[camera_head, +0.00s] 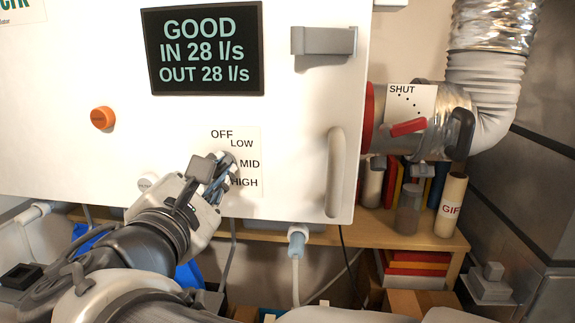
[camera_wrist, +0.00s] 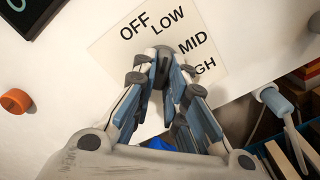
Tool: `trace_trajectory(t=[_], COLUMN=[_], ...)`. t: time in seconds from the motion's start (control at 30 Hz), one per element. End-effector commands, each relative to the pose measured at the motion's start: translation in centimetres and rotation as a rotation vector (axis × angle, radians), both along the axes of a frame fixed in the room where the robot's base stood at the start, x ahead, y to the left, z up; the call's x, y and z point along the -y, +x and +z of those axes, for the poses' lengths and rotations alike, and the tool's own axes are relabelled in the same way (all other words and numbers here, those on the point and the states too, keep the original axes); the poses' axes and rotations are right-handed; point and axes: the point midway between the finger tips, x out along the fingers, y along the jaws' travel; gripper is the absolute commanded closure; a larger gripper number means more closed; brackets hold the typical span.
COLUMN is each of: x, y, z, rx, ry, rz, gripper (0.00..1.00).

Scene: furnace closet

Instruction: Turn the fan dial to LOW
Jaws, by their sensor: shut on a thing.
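The fan dial (camera_wrist: 164,58) is a dark grey knob on a pale label plate marked OFF, LOW, MID and HIGH, on the white unit's front. In the wrist view my gripper (camera_wrist: 164,76) has its two blue-grey fingers shut on the dial from both sides. In the head view my gripper (camera_head: 221,166) reaches the dial from the lower left and hides most of it. The fingers cover part of the word HIGH in the wrist view. I cannot tell which word the dial points to.
A red damper lever (camera_head: 408,127) sits on the duct at right, above a shelf of books.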

Motion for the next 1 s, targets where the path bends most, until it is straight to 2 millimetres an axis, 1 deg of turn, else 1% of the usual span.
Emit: trace_trajectory(t=[0.2,0.6,0.63,0.9,1.0], x=[0.0,0.01,0.01,0.02,0.01], y=[0.01,0.01,0.01,0.01,0.01], z=[0.08,0.05,0.05,0.01,0.0], rx=[-0.001,-0.002,-0.002,-0.002,-0.002], ry=[-0.037,-0.041,-0.041,-0.041,-0.041], rz=[0.0,0.0,0.0,0.0,0.001], gripper=[1.0,1.0,0.86,0.68,0.68])
